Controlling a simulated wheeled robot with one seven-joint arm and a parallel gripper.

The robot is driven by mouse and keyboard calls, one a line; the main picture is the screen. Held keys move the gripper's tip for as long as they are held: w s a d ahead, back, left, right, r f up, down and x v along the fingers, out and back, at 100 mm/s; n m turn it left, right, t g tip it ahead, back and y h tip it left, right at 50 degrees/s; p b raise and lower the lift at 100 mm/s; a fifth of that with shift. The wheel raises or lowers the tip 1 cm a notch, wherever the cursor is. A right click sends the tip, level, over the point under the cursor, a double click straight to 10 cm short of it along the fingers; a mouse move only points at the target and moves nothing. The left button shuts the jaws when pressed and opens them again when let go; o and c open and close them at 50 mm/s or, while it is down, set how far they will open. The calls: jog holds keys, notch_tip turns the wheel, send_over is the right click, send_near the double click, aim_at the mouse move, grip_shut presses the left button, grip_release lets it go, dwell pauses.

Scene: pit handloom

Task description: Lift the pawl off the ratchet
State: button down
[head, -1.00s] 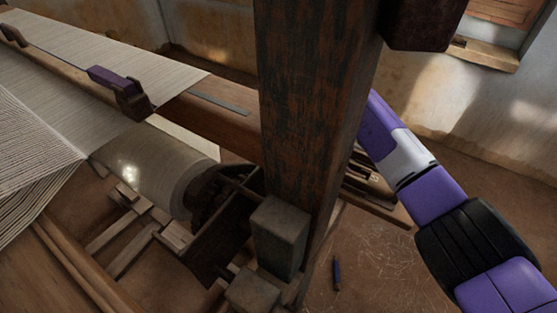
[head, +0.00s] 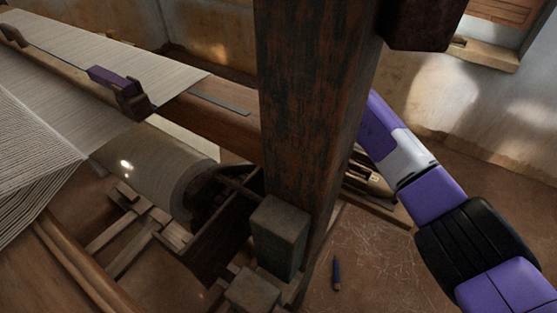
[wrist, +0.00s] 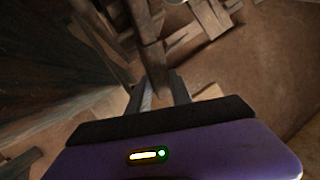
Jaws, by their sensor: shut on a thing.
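In the wrist view my gripper (wrist: 160,92) has its two grey fingers on either side of a dark wooden bar (wrist: 155,62). The bar runs up the picture from between the fingers and looks like the pawl. In the head view the thick upright post hides my gripper and the bar. A dark wheel (head: 207,192) at the end of the cloth roller looks like the ratchet; boards and shadow partly cover it. I cannot tell whether the bar touches the ratchet.
The thick post (head: 305,110) stands between the head camera and my gripper. The roller (head: 150,165) and woven cloth (head: 120,50) lie to the left. Wooden blocks (head: 278,235) sit at the post's foot.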

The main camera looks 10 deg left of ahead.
jog(key=shift+w+d+r+t, duration=0.2)
jog(key=shift+w+r+t, duration=0.2)
jog(key=shift+r, duration=0.35)
jog(key=c, duration=1.2)
grip_release()
jog(key=shift+o, duration=0.2)
jog(key=v, duration=0.7)
jog(key=shift+r, duration=0.35)
jog(key=shift+d, duration=0.1)
